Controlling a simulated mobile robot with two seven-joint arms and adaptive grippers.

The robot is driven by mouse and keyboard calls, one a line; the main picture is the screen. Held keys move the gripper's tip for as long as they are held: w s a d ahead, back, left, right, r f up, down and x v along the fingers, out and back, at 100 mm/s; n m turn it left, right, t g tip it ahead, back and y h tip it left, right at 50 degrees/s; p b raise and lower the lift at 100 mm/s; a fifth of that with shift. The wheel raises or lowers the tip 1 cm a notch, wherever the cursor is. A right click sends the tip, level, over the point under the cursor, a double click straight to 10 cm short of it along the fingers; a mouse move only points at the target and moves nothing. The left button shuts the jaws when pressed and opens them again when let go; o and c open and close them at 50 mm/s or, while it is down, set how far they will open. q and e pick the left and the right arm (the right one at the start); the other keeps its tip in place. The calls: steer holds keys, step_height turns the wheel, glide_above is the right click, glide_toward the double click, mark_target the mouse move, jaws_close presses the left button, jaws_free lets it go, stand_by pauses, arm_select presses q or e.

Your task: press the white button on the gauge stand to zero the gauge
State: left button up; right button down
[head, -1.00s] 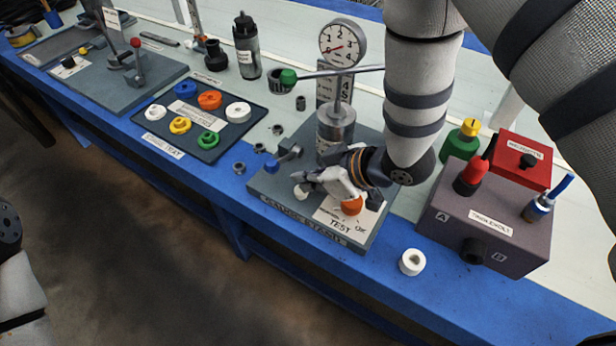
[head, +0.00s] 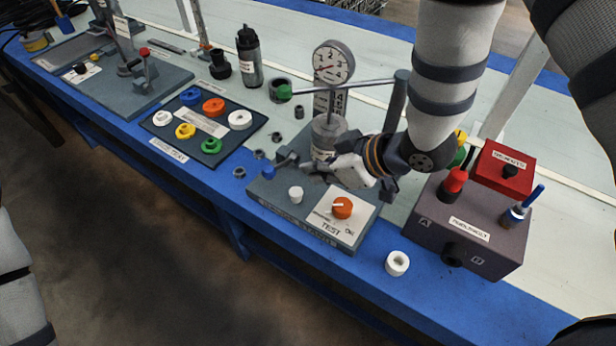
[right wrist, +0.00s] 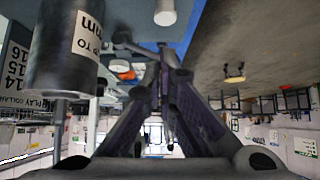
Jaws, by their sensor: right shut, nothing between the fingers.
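The gauge stand (head: 262,189) has a round dial gauge (head: 333,62) on top of a metal column. Its white button (head: 296,194) stands upright near the front edge of the base, uncovered, left of an orange knob (head: 342,207). My right gripper (head: 333,168) is shut and empty, behind and to the right of the button, apart from it and close to the metal cylinder (head: 327,135). In the right wrist view, the shut fingers (right wrist: 165,60) point toward a white cylinder that appears to be the button (right wrist: 165,12). My left gripper is out of view.
A long green-ended bar (head: 345,86) crosses above the stand. A tray of coloured caps (head: 160,138) lies to the left. A white ring (head: 397,263) and a grey box (head: 470,228) stand to the right.

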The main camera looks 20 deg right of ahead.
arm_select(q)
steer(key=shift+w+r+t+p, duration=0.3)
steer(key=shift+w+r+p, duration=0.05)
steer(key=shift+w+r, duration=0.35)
arm_select(e)
steer(key=v, duration=0.5)
steer(key=shift+r, duration=0.1)
stand_by(0.4)
